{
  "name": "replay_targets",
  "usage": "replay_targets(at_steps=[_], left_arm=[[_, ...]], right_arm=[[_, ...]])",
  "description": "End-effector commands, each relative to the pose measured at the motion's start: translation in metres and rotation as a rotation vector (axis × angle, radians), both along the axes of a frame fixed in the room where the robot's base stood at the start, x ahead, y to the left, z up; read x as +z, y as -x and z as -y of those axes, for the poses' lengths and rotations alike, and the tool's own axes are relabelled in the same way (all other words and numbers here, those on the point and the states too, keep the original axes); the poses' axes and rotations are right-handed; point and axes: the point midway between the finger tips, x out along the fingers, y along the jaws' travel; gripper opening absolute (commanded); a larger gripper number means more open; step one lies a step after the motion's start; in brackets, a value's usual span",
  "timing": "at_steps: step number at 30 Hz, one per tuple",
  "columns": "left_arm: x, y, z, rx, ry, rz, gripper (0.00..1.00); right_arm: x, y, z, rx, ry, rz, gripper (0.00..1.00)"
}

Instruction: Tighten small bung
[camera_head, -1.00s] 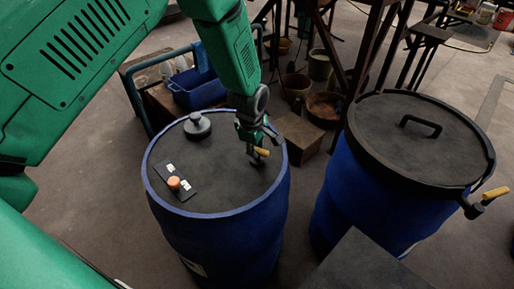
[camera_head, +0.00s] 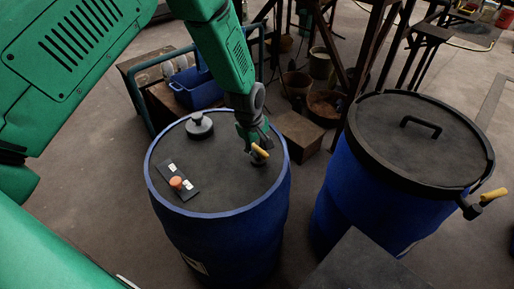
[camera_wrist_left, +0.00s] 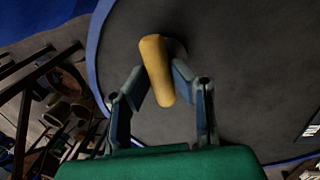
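The small bung is a small dark fitting with a yellow handle (camera_head: 260,151), low on the right side of the left blue drum's dark lid (camera_head: 226,186). My left gripper (camera_head: 257,143) reaches down from above to it. The handle hides most of the bung's base there. My right gripper is not in view.
A larger dark bung (camera_head: 199,126) sits at the lid's back, and an orange knob (camera_head: 176,183) on a labelled black plate at front left. A second blue drum (camera_head: 345,205) with a handled lid stands to the right. A blue basin (camera_head: 195,91) and metal frames are behind.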

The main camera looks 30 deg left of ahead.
Motion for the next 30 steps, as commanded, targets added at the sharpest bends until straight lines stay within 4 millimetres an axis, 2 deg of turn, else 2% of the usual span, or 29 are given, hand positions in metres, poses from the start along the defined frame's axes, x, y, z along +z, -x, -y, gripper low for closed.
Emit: replay_targets(at_steps=[10, 14, 17, 27, 30], left_arm=[[-0.001, -0.002, -0.002, 0.000, 0.004, 0.001, 0.39], [0.007, -0.002, -0.003, 0.002, 0.004, 0.003, 0.39], [0.023, 0.001, -0.004, 0.001, 0.003, 0.004, 0.39], [0.093, 0.014, -0.005, -0.003, -0.001, 0.006, 0.39], [0.106, 0.016, -0.004, -0.002, 0.000, 0.004, 0.39]], right_arm=[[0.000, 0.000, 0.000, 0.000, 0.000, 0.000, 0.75], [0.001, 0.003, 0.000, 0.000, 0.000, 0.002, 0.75], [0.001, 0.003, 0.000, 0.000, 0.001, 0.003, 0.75], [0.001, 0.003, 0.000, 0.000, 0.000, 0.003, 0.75], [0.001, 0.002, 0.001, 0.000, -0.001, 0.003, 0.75]])
